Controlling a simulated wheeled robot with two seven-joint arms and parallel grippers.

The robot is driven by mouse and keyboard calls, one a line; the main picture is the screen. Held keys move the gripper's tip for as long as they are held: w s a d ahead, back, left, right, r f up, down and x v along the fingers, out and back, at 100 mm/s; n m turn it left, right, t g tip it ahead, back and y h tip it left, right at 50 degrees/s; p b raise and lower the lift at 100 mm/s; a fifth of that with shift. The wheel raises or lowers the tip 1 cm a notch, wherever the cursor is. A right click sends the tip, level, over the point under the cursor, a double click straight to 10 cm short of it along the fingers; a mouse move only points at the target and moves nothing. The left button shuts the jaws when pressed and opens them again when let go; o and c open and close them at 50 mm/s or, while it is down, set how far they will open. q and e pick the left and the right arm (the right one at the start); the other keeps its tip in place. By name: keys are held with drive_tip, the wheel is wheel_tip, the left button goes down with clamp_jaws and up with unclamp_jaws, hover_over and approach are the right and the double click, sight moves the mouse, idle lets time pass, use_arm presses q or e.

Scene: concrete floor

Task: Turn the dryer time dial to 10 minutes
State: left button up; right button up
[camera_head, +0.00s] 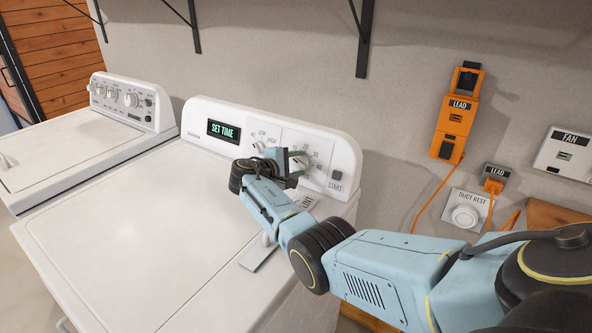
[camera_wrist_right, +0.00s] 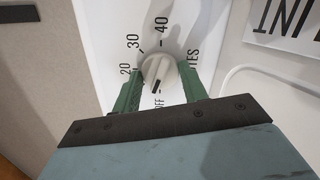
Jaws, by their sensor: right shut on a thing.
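The dryer time dial (camera_wrist_right: 158,70) is a round off-white knob on the dryer's control panel. Its dark pointer mark faces the OFF label in the right wrist view, and 20, 30 and 40 are printed around it. My right gripper (camera_wrist_right: 159,86) is shut on the dial, with one green finger on each side. In the head view the right gripper (camera_head: 299,163) reaches the panel and covers part of the dial. The dryer display (camera_head: 223,131) reads SET TIME. My left gripper is not in view.
The dryer top (camera_head: 130,225) is broad and clear. A smaller LOW/HIGH knob (camera_head: 259,147) is left of the gripper, and a START button (camera_head: 337,175) is right of it. A washer (camera_head: 70,150) stands at left.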

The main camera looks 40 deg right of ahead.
drive_tip(key=m+b, duration=0.2)
drive_tip(key=m, duration=0.2)
drive_tip(key=shift+m+y+b, duration=0.3)
drive_tip(key=shift+b, duration=0.05)
drive_tip(key=shift+m, duration=0.3)
drive_tip(key=o, duration=1)
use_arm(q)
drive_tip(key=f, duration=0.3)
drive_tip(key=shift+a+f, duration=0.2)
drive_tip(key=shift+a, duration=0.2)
use_arm(e)
drive_tip(key=shift+a+r, duration=0.15)
drive_tip(key=shift+a, duration=0.05)
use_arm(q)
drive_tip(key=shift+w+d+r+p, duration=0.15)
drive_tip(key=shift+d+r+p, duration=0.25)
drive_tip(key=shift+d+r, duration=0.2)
use_arm(e)
drive_tip(key=v, duration=1.3)
